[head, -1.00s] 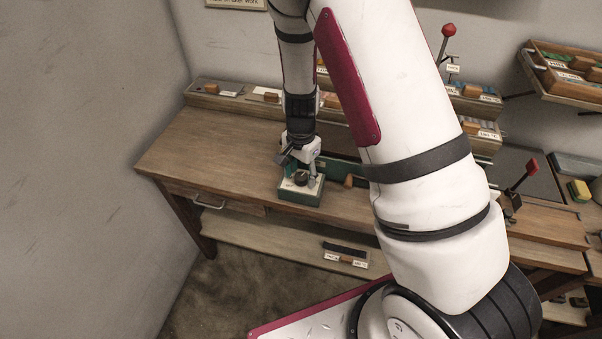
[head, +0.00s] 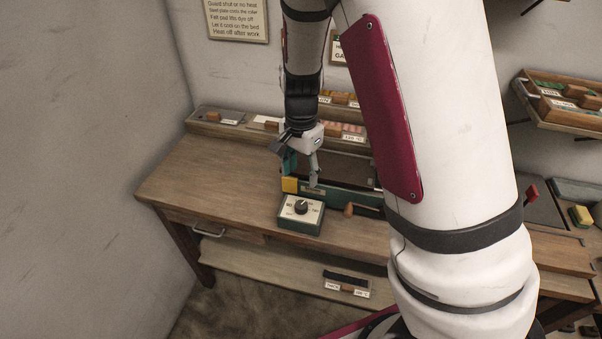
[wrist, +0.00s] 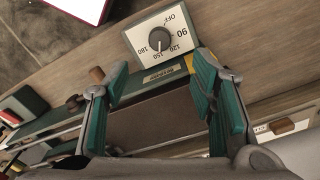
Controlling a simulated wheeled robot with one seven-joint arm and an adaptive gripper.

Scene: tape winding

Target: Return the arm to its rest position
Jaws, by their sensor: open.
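My gripper (head: 299,165) hangs above the wooden bench, over the green-framed machine and behind the dial box in the head view. In the wrist view my gripper (wrist: 160,95) shows two green-padded fingers spread wide apart, with nothing held between them. The dial box (head: 301,214) has a white face and a dark round knob (head: 301,206). In the wrist view the knob (wrist: 159,39) sits beyond the fingertips, clear of both, with its light mark near 150. My white arm hides much of the bench's right side.
The wooden bench (head: 200,170) has bare top at the left. The green-framed machine (head: 345,197) with a dark plate lies behind the dial box. A sign (head: 236,19) hangs on the wall. A tray of blocks (head: 570,100) and a red-topped lever (head: 531,192) are at the right.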

